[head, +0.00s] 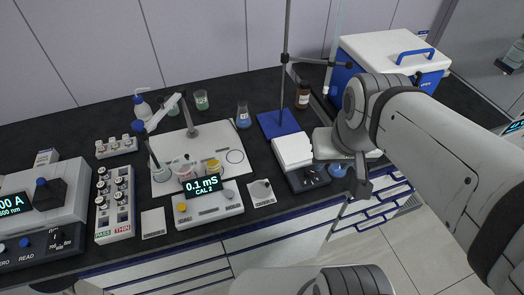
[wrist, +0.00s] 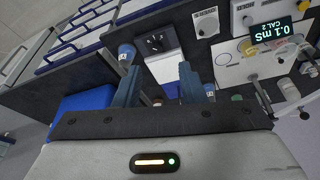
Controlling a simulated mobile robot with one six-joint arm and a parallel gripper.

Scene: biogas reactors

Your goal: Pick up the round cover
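A small round, pale piece with a dark knob, which looks like the round cover (head: 263,185), lies on a white square pad near the bench's front edge. It also appears in the wrist view as a round cover (wrist: 207,26) on the white pad, beyond the fingertips and to their right. I cannot be sure it is the named cover. My gripper (wrist: 158,72) is open, its two blue-grey fingers apart with nothing between them. In the head view, my arm reaches over the bench's right part, and the gripper is mostly hidden behind its own wrist.
A black box (head: 308,179) and a blue-topped container (head: 338,170) stand near the gripper. The conductivity meter (head: 207,205) is left of the pad. A stand with a rod (head: 286,60) and a blue cooler (head: 395,62) are behind. The floor in front is clear.

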